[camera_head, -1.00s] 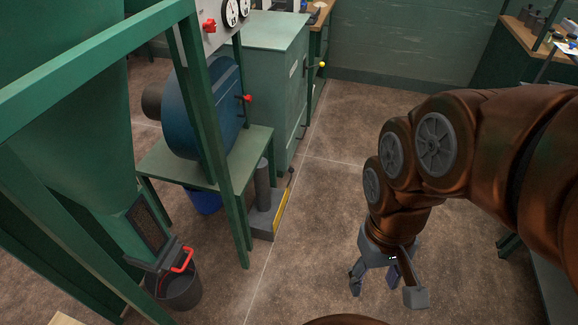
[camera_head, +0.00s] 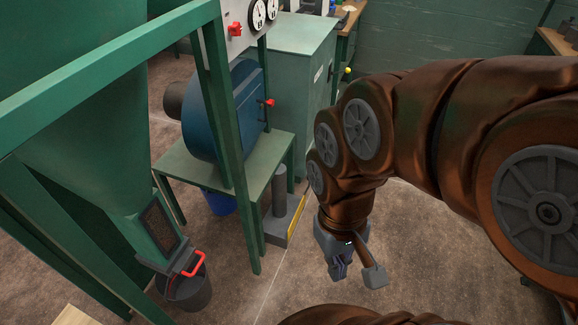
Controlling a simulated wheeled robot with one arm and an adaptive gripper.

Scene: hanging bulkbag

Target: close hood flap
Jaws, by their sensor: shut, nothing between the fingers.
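I cannot tell any part in this view as the hood flap. My gripper (camera_head: 340,270) hangs from my bronze arm right of centre, over open floor. It is shut and empty, pointing down, and touches nothing. To its left stands a green hopper (camera_head: 85,140) with a dark mesh panel (camera_head: 160,228) and a red handle (camera_head: 194,264) at its lower end. A blue round blower housing (camera_head: 222,110) sits on a green stand between the hopper and a green cabinet (camera_head: 300,85).
A green frame post (camera_head: 228,130) stands in front of the blower. A dark bucket (camera_head: 187,292) is under the hopper outlet. A grey base with a yellow edge (camera_head: 283,218) stands on the floor by the stand. Floor (camera_head: 420,240) beyond my gripper is clear.

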